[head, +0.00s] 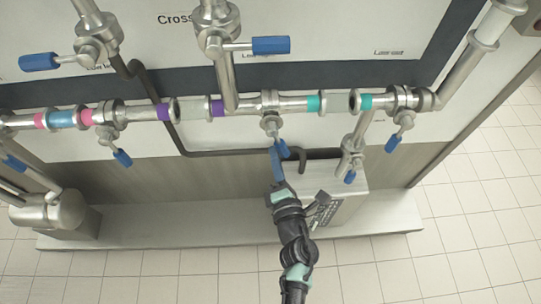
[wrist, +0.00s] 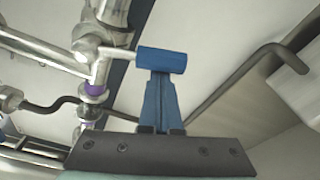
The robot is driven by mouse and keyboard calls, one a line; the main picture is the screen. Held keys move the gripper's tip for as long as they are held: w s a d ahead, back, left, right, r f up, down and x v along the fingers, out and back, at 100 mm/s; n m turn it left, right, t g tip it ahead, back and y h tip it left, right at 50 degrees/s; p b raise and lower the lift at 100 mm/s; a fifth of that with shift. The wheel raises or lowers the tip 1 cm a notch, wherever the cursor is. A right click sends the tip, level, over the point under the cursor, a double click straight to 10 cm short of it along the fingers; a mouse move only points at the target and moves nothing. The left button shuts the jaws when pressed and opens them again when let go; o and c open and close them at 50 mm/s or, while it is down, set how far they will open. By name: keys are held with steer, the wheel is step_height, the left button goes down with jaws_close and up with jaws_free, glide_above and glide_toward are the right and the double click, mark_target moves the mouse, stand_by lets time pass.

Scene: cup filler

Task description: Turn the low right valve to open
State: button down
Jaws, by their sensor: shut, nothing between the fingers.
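A valve on the middle of the horizontal pipe has a blue handle (head: 284,149) on a metal stem, pointing down and slightly right in the head view. Its handle also shows in the wrist view (wrist: 163,60), lying across the picture. My gripper (head: 275,152) reaches up from below. Its blue fingers (wrist: 158,80) are shut together and empty, with their tips at the near side of the handle. I cannot tell whether they touch it. The labels are too small to tell surely which valve is the low right one.
Other blue-handled valves sit along the pipes: one above with its handle (head: 271,45) pointing right, one at right (head: 392,143), one lower right (head: 350,177), one left (head: 123,158). A dark bent tube (head: 225,152) runs behind. A grey ledge (head: 190,225) lies below.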

steer(key=d+n, duration=0.2)
steer(key=shift+d+r+n+h, duration=0.2)
steer(key=shift+r+n+h, duration=0.1)
steer(key=shift+r, duration=0.1)
steer(key=d+r+n+h+p, duration=0.1)
steer(key=d+r+n+p, duration=0.2)
steer(key=n, duration=0.6)
steer(key=shift+w+d+r+n+g+h, duration=0.15)
steer(key=shift+d+r+n+g+h, duration=0.25)
steer(key=shift+d+r, duration=0.9)
steer(key=shift+a+r, duration=0.15)
steer(key=s+f+b, duration=0.2)
steer(key=s+b, duration=0.2)
steer(key=s, duration=0.5)
steer(key=shift+f, duration=0.4)
